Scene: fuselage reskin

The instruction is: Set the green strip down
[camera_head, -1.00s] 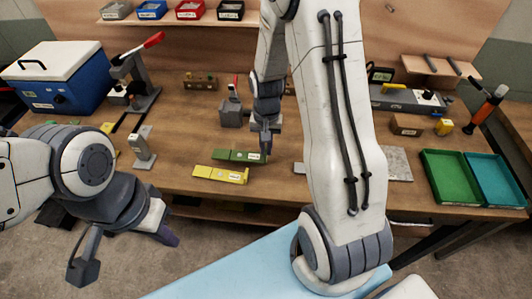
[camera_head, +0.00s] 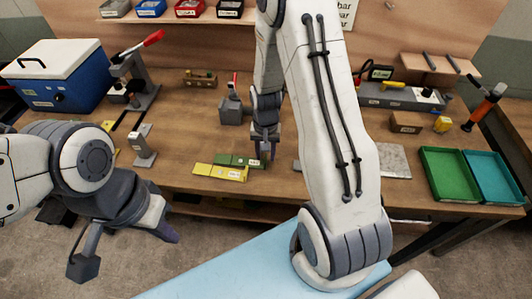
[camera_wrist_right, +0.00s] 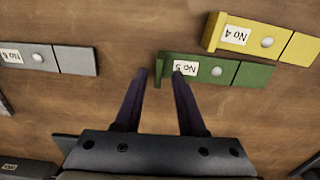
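The green strip (camera_head: 238,160), labelled No 5, lies flat on the wooden bench just behind the yellow strip (camera_head: 220,172), labelled No 4. In the right wrist view the green strip (camera_wrist_right: 225,72) lies close beside the yellow strip (camera_wrist_right: 250,36); I cannot tell whether they touch. My right gripper (camera_head: 265,153) is low over the bench at the green strip's right end in the head view. In the right wrist view its fingers (camera_wrist_right: 160,82) are apart with bare wood between them, one fingertip against or over the strip's end. My left gripper (camera_head: 167,234) hangs in front of the bench, its opening unclear.
A grey strip (camera_wrist_right: 40,57) lies on the other side of the right gripper. A grey block device (camera_head: 232,108) stands behind it. A blue cooler (camera_head: 58,80), a red-handled press (camera_head: 132,82) and green and teal trays (camera_head: 449,176) stand farther off. A light blue surface (camera_head: 225,268) is in front.

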